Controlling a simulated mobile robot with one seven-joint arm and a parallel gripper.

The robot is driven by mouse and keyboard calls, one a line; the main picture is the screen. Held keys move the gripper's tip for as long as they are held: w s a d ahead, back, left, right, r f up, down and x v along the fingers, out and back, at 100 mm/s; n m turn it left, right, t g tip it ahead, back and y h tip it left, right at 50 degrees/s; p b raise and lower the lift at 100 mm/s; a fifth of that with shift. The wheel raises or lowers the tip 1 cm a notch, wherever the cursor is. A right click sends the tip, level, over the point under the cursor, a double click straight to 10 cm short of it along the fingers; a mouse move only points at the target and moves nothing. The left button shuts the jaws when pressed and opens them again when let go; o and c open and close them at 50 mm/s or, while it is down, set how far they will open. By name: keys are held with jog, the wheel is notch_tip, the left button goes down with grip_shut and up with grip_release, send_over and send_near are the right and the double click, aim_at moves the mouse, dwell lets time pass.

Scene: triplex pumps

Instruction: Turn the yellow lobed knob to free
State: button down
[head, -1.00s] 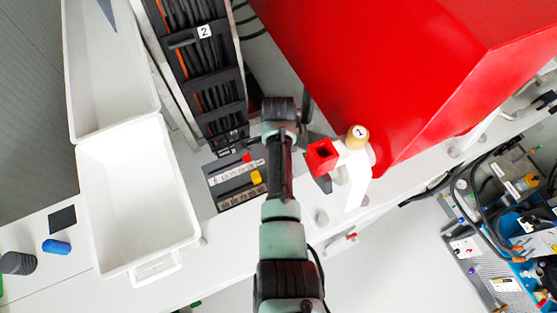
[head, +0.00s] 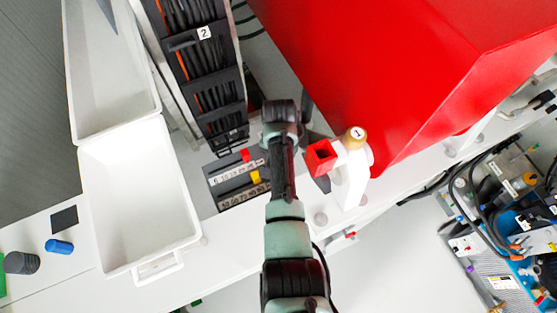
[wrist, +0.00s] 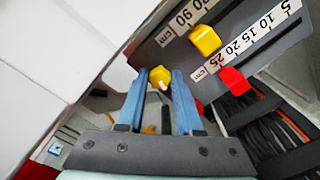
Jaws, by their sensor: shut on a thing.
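The yellow lobed knob (wrist: 160,76) shows in the wrist view between the tips of my gripper's two blue fingers. My gripper (wrist: 158,80) is shut on it, with a finger on each side. The fingers cover the knob's sides, and I cannot read its turned position. In the head view my own arm hides the knob and the fingertips.
Beside the gripper is a dark panel with white scales, a yellow slider (wrist: 205,39) and a red slider (wrist: 233,80). A large red housing (head: 400,70) stands right of my arm. A white bin (head: 140,200) stands to the left.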

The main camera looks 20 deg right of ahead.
jog(key=shift+n, duration=1.3)
jog(key=c, duration=0.6)
grip_release()
jog(key=shift+o, duration=0.2)
notch_tip(320, 180, up, 13)
jog(key=b, duration=0.2)
